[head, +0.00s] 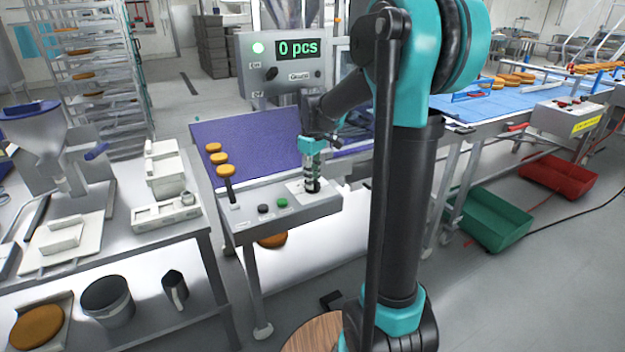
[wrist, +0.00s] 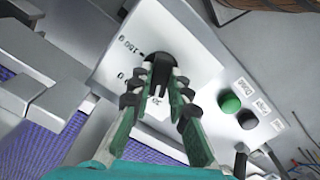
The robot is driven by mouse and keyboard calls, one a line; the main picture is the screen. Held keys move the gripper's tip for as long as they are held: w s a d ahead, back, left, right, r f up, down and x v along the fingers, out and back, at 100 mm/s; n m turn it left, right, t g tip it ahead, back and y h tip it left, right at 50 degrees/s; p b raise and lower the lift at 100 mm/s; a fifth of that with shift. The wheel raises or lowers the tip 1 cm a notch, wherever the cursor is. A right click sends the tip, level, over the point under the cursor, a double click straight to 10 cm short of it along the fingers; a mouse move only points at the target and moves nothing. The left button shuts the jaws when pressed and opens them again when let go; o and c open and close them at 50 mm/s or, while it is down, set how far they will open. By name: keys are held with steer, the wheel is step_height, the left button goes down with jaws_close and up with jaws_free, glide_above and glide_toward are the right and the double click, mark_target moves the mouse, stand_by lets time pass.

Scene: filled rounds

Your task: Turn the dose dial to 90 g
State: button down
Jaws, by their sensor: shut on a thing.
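The dose dial (wrist: 160,66) is a black knob on a white plate on the grey control panel. In the wrist view my gripper (wrist: 158,90) has its fingers closed around the dial from both sides. The plate (wrist: 145,35) carries scale marks, and "150 g" can be read upside down; another mark with a "g" is partly hidden by a finger. In the head view my gripper (head: 312,180) points down onto the panel's right part and hides most of the dial.
A green button (wrist: 229,102) and a black button (wrist: 247,120) sit beside the plate. A display (head: 297,48) above reads "0 pcs". A purple belt (head: 245,137) with several round orange-brown pieces lies behind the panel. A steel table (head: 150,240) stands at the left.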

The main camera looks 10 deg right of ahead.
steer(key=shift+m, duration=0.3)
steer(key=m, duration=0.5)
steer(key=shift+m, duration=2.9)
steer(key=c, duration=1.4)
jaws_free()
steer(key=shift+c, duration=0.2)
